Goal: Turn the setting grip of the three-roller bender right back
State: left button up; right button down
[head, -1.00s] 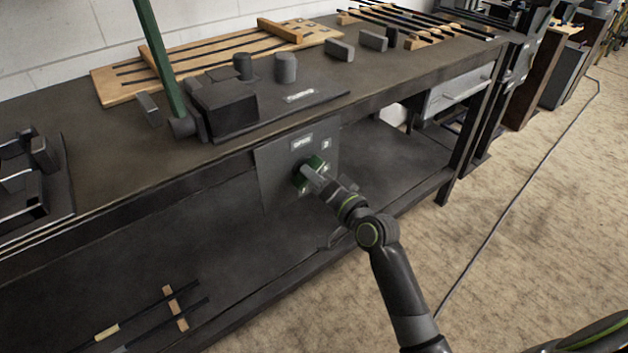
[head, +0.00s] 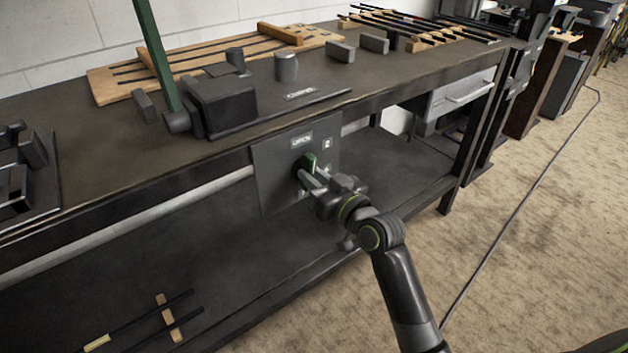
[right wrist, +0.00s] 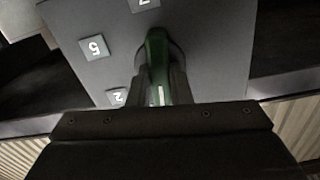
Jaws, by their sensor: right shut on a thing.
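The green setting grip (head: 309,161) sits on a dark upright plate (head: 270,180) at the front of the workbench. It also shows in the right wrist view (right wrist: 158,55), standing nearly upright between my fingers. My right gripper (head: 307,174) is shut on the grip; its fingers (right wrist: 160,85) lie on both sides of it. The plate carries a lettered label (head: 302,141) and small number tags, among them a 5 (right wrist: 95,47) and a 2 (right wrist: 117,97) in the wrist view. My left gripper is not in view.
The workbench (head: 400,80) carries a dark block with a green lever (head: 155,55), a wooden rack (head: 200,60) and small cylinders. A lower shelf (head: 230,255) runs beneath, with rods at its left.

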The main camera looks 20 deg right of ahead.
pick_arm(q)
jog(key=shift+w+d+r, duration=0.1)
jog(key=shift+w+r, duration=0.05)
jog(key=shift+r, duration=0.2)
pick_arm(e)
jog(key=shift+f+n, duration=0.15)
jog(key=shift+n, duration=0.45)
jog(key=c, duration=1.3)
grip_release()
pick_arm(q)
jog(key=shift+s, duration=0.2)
pick_arm(e)
jog(key=shift+s, duration=0.1)
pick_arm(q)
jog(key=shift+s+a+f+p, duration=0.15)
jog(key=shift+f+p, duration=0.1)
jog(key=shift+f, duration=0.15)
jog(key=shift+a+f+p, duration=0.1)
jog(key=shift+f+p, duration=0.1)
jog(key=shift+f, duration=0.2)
pick_arm(e)
jog(key=v, duration=1.7)
jog(key=shift+s+d, duration=0.1)
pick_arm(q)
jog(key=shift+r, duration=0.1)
